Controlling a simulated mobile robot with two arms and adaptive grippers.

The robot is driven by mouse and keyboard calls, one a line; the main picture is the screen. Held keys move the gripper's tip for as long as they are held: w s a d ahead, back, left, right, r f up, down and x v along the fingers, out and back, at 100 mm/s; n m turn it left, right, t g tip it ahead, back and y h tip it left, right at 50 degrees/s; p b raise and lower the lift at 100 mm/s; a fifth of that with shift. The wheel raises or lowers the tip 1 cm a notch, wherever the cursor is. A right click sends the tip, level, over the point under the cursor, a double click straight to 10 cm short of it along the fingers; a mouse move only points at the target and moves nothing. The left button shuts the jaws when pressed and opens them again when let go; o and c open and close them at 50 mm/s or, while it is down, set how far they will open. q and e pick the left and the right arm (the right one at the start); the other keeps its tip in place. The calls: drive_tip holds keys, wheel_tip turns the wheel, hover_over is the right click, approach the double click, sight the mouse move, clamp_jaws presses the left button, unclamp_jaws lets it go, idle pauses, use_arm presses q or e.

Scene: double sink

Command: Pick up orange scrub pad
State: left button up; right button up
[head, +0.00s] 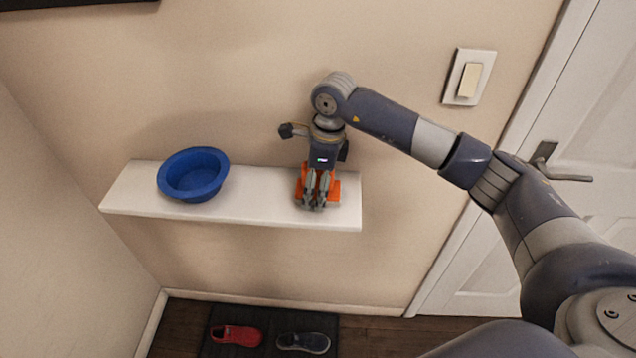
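The orange scrub pad (334,190) lies on the white wall shelf (250,209), near its right end. My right gripper (315,206) points down over the pad, and its fingers hide the pad's middle. Orange shows on both sides of the fingers. The fingertips look close together, but I cannot tell whether they are shut on the pad or only in front of it. My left gripper is not in the view.
A blue bowl (193,176) stands on the left part of the shelf, with clear shelf between it and the pad. A light switch (469,79) and a white door with a handle (560,174) are at the right. A red shoe (236,335) and a dark shoe (303,343) lie on a mat below.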

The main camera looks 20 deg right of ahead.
sight(315, 191)
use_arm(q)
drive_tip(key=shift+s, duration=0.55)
use_arm(e)
drive_tip(key=c, duration=1)
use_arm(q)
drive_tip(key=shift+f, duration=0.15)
use_arm(e)
drive_tip(key=shift+r, duration=0.15)
drive_tip(key=shift+c, duration=0.2)
drive_tip(key=shift+r+b, duration=0.25)
drive_tip(key=shift+b, duration=0.05)
drive_tip(key=shift+s+a+r+b, duration=0.1)
drive_tip(key=shift+s+r+b, duration=0.15)
drive_tip(key=shift+r+b, duration=0.3)
drive_tip(key=shift+s+a+r+b, duration=0.1)
drive_tip(key=shift+s+r+b, duration=0.2)
drive_tip(key=shift+r, duration=0.4)
use_arm(q)
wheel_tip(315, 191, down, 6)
drive_tip(key=b, duration=0.4)
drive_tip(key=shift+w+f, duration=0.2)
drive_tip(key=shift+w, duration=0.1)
use_arm(e)
drive_tip(key=s+a+r, duration=0.1)
drive_tip(key=s+a, duration=0.1)
drive_tip(key=s, duration=0.5)
drive_tip(key=s+a, duration=0.2)
drive_tip(key=s, duration=0.5)
drive_tip(key=shift+a+r, duration=0.4)
